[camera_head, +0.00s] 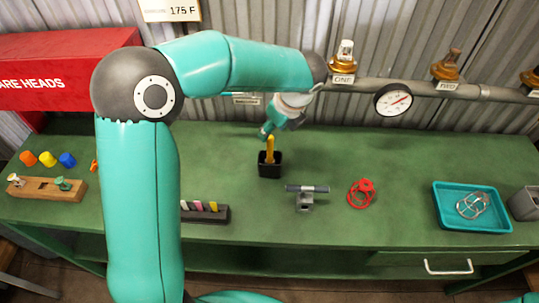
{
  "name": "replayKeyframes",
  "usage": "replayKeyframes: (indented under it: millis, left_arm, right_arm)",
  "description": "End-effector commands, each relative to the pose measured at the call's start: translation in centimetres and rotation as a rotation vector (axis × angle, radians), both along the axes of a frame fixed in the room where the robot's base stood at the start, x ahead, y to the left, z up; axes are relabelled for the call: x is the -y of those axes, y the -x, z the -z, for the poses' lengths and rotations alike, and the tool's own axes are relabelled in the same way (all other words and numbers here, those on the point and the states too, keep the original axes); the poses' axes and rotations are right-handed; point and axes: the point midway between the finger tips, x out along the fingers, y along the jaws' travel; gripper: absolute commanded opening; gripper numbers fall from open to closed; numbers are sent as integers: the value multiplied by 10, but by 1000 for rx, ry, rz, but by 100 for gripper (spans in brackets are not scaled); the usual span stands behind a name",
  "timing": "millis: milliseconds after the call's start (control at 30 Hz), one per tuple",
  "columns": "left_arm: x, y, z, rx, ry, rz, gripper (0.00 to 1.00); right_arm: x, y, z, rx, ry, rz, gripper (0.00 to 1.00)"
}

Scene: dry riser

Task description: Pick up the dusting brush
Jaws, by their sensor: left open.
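A brush with a yellow handle (270,147) stands upright in a small black holder (270,171) on the green bench; its lower end is hidden inside the holder. I take this for the dusting brush, though its bristles do not show. My left gripper (267,134) is open and points down at the top of the yellow handle. It is small in the picture, and I cannot tell whether its fingers touch the handle. My right gripper is not in view.
On the bench (330,222) are a grey stand (305,197), a red ring-shaped part (361,194) and a teal tray (470,226). A dark block with coloured pieces (217,214) lies nearer the front. A pipe with a gauge (394,99) runs behind the bench.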

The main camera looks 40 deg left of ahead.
Motion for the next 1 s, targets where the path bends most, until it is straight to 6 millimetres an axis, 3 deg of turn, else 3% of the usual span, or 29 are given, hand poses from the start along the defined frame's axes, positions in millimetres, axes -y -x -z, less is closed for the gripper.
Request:
replayKeyframes:
  millis: [400, 667, 1000]
  left_arm:
    - [-10, -3, 47, -2, 0, 0, 52]
    - [-11, -4, 50, 0, 0, 3, 52]
    - [-10, -5, 50, -1, 0, 4, 0]
  right_arm:
    - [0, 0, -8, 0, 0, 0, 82]
    - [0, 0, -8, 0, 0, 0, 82]
    - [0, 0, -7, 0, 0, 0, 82]
